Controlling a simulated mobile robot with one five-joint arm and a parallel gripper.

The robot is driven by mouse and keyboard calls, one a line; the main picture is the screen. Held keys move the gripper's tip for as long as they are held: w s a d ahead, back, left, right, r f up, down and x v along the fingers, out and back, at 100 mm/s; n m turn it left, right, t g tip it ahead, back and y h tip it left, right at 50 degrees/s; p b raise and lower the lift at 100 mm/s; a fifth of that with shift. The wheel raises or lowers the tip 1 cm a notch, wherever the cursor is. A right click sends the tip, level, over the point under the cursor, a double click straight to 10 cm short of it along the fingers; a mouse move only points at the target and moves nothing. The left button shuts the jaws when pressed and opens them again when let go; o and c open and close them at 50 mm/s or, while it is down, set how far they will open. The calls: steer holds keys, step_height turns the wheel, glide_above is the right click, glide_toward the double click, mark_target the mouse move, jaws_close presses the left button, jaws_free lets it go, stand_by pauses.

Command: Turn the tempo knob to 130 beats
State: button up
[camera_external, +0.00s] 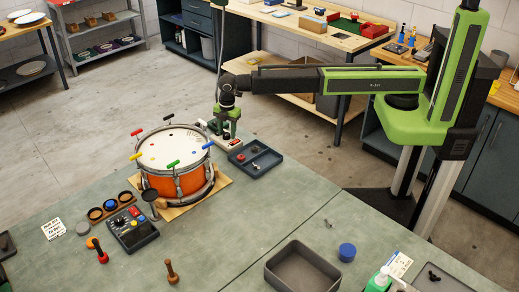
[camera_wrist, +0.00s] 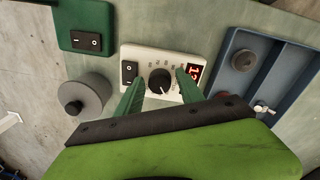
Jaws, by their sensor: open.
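The tempo knob (camera_wrist: 159,81) is a black round dial with a white pointer mark on a white box (camera_wrist: 135,52) in the wrist view. Scale marks ring it. A red display (camera_wrist: 194,73) to its right shows a leading 1; the rest is hard to read, partly behind a finger. My gripper (camera_wrist: 159,76) is open, with one green finger on each side of the knob; I cannot tell whether they touch it. In the external view my gripper (camera_external: 228,134) points down over the white box (camera_external: 213,131), beyond the drum, and hides part of it.
A blue-grey tray (camera_wrist: 224,72) with small parts lies right of the box. A grey cylinder (camera_wrist: 88,100) and a green switch box (camera_wrist: 84,42) are to the left. The orange drum (camera_external: 178,183) stands close by on the bench. The bench front holds a grey bin (camera_external: 270,276).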

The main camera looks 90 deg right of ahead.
mark_target(228, 133)
steer(key=n, duration=0.5)
steer(key=shift+w+f, duration=0.1)
steer(key=shift+w, duration=0.1)
steer(key=n, duration=0.7)
steer(key=shift+w+y, duration=0.1)
steer(key=shift+y, duration=0.2)
step_height(228, 133, up, 18)
steer(key=p, duration=1.8)
steer(key=s+d+f+m+b, duration=0.2)
steer(key=s+f+m+b, duration=0.1)
steer(key=s+m, duration=0.5)
steer(key=s+d+f+m+b, duration=0.2)
steer(key=s+f+m+b, duration=0.2)
steer(key=s+m, duration=0.5)
steer(key=s+d+f+m+b, duration=0.2)
steer(key=s+f+m+b, duration=0.1)
steer(key=s+m, duration=0.5)
steer(key=shift+s+d+f+m+g, duration=0.2)
steer(key=shift+s+m+g, duration=0.1)
steer(key=shift+s, duration=0.1)
